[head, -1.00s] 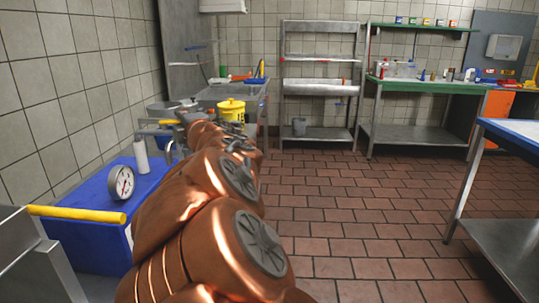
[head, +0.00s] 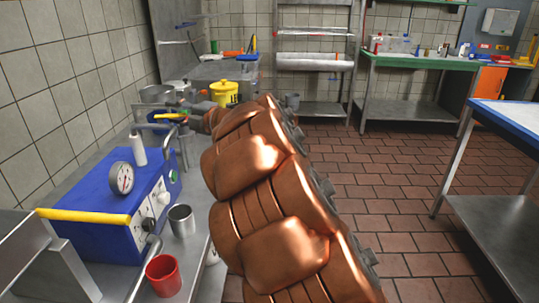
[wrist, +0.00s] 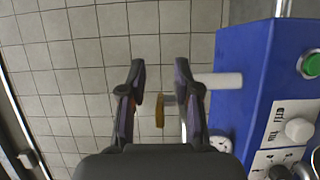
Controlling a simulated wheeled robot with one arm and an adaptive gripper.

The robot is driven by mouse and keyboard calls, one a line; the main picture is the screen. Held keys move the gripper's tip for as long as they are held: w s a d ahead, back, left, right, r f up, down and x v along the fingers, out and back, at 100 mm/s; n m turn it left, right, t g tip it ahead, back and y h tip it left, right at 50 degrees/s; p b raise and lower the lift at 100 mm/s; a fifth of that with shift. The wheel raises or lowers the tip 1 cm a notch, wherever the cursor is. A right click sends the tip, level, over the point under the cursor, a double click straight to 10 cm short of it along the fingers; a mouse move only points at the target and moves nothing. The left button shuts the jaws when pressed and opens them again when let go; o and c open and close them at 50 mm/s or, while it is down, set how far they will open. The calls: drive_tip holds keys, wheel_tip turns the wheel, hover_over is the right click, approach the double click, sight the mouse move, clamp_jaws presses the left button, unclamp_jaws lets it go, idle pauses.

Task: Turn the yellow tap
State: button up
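The yellow tap handle (head: 170,116) is a small yellow lever above the steel counter, near the tiled wall and behind the blue machine. In the wrist view the yellow tap (wrist: 160,110) shows as a narrow upright piece with a short grey stem. My gripper (wrist: 160,72) is open, with one dark finger on each side of the tap in that picture. I see no finger touching it, and its depth between the fingers is unclear. In the head view my gripper (head: 186,112) is small, close to the tap's right side, and partly hidden by my copper arm.
A yellow bucket (head: 224,93) is farther back.

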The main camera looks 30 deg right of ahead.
drive_tip(key=n+g+y+p, duration=0.1)
drive_tip(key=p, duration=0.1)
drive_tip(key=w+n+g+y+p, duration=0.1)
drive_tip(key=n+g+y+p, duration=0.1)
drive_tip(key=w+n+g+y+p, duration=0.1)
drive_tip(key=y+p, duration=0.1)
drive_tip(key=shift+a+r+n+g, duration=0.15)
drive_tip(key=shift+a+n+g, duration=0.15)
drive_tip(key=shift+g, duration=0.1)
drive_tip(key=shift+y+p, duration=0.3)
drive_tip(key=shift+p, duration=0.05)
drive_tip(key=shift+w+a+n+g+y+p, duration=0.15)
drive_tip(key=shift+n+g+y+p, duration=0.25)
drive_tip(key=shift+g+p, duration=0.3)
drive_tip(key=shift+w+a+n+g+y+p, duration=0.1)
drive_tip(key=shift+n+g+y+p, duration=0.1)
drive_tip(key=shift+n+g+p, duration=0.45)
drive_tip(key=shift+w+a+n+g+y+p, duration=0.1)
drive_tip(key=shift+n+g+y+p, duration=0.15)
drive_tip(key=shift+n+g+p, duration=0.5)
drive_tip(key=shift+w+a+g+y+p, duration=0.2)
drive_tip(key=shift+g+p, duration=0.2)
drive_tip(key=shift+p, duration=0.8)
drive_tip(key=shift+w+a+n+g+y+p, duration=0.1)
drive_tip(key=shift+n+g+y+p, duration=0.15)
drive_tip(key=shift+n+g+p, duration=0.5)
